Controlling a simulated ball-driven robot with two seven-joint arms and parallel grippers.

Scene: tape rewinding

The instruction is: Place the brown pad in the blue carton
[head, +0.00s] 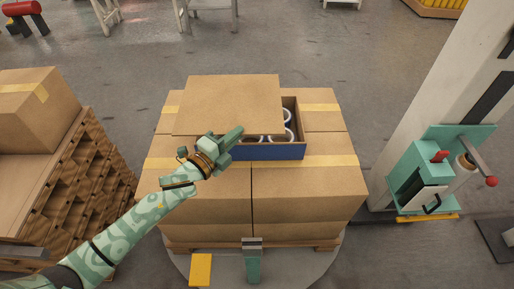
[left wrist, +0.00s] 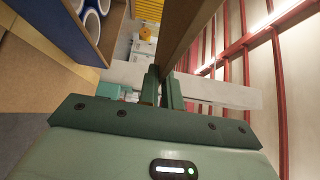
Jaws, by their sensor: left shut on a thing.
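The brown pad (head: 228,103) is a flat, thin sheet above the blue carton (head: 275,152) and the stack, covering the carton's left part in the head view. My left gripper (head: 230,138) is shut on the pad's near edge. In the left wrist view the pad (left wrist: 187,28) stands out edge-on from between the fingers (left wrist: 163,88). The carton is open on top and holds white rolls (head: 288,116), seen at its right side. The carton's wall (left wrist: 50,22) and rolls (left wrist: 93,22) also show in the left wrist view, apart from the pad. My right gripper is not seen.
The carton rests on a pallet stack of taped cardboard boxes (head: 305,190). A wooden pallet pile with a box (head: 35,100) stands at the left. A pale column with a teal cranked unit (head: 420,175) stands at the right. The floor behind is clear near the stack.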

